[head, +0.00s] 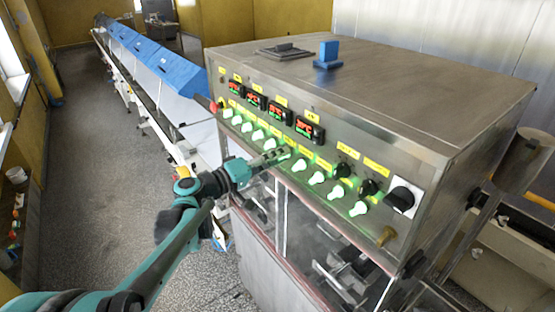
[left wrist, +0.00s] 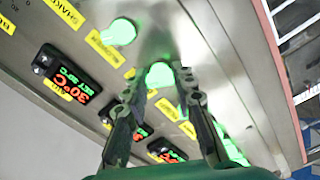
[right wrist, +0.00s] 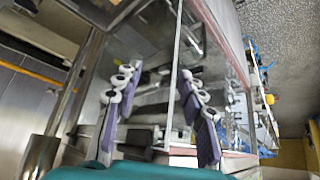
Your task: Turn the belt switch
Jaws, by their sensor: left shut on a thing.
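A row of green-lit switches (head: 299,165) runs along the sloped steel panel of the machine, with small yellow labels. My left gripper (head: 284,153) is at the middle of this row, shut on one lit green switch. In the left wrist view, this switch (left wrist: 160,75) glows between the two fingertips (left wrist: 161,82). I cannot read which label belongs to it.
Red temperature displays (head: 281,114) sit above the switches. Black knobs (head: 367,188) and a large black rotary switch (head: 400,198) are at the panel's right end. A red button (head: 214,107) is at the left end. A blue-covered conveyor (head: 165,67) stretches behind.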

